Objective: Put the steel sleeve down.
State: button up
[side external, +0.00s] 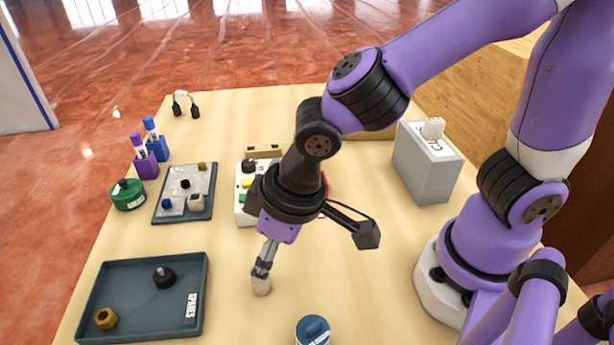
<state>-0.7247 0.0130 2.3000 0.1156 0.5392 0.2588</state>
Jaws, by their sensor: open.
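I cannot tell whether a finger still touches the cylinder.
A dark SPARES tray (120,262) with a black knob and a brass nut lies left. A smaller parts tray (178,217) is behind it. A blue-lidded round container (313,331) stands in front, and a grey box (424,168) at right. Bare table surrounds the cylinder.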

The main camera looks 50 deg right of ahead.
jog(key=s+d+r+m+t, duration=0.1)
jog(key=d+r+m, duration=0.1)
jog(key=d+r, duration=0.3)
jog(key=s+d+r+m+t+h, duration=0.1)
jog(key=d+r, duration=0.4)
jog(key=d, duration=0.7)
jog(key=shift+s+m, duration=0.3)
jog(key=shift+m, duration=0.4)
